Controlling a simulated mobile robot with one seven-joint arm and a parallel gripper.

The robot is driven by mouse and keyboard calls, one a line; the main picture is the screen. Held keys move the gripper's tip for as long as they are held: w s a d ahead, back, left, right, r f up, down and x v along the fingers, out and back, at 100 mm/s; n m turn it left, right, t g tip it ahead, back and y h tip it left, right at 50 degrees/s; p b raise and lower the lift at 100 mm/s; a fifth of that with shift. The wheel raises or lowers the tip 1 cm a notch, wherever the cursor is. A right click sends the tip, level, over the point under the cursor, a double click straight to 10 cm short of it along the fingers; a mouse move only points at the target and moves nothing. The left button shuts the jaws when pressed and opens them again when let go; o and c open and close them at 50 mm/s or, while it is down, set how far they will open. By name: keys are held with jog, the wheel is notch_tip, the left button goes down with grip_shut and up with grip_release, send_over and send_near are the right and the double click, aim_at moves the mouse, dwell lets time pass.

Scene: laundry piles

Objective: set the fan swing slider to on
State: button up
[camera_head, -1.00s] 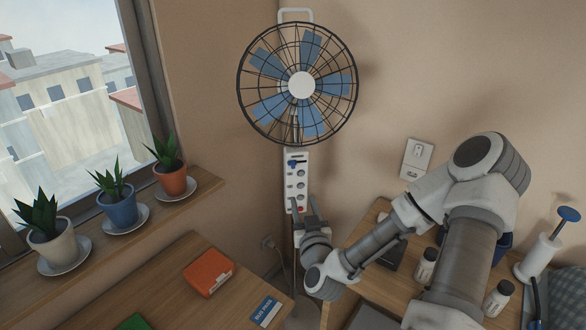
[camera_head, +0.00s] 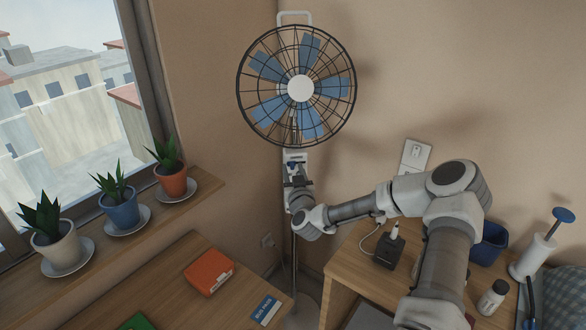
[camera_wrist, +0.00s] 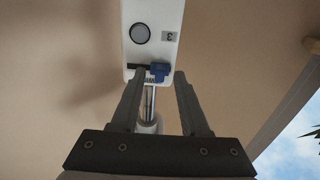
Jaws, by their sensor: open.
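My gripper (camera_wrist: 160,76) is open. Its fingertips are on either side of the knob in that view, the left one close to the slot; I cannot tell whether either touches. In the head view my gripper (camera_head: 297,176) is in front of the control panel (camera_head: 297,156) below the fan (camera_head: 300,88) and hides most of the panel.
Potted plants stand on the window sill (camera_head: 205,184) at left. An orange box (camera_head: 208,272) lies on the left table. The right table holds a black device (camera_head: 389,252), a white bottle (camera_head: 492,298) and a blue bin (camera_head: 488,245). The fan's pole runs down below my gripper.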

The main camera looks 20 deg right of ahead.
jog(key=shift+w+d, duration=0.1)
jog(key=shift+w, duration=0.3)
grip_shut()
dwell(1.3)
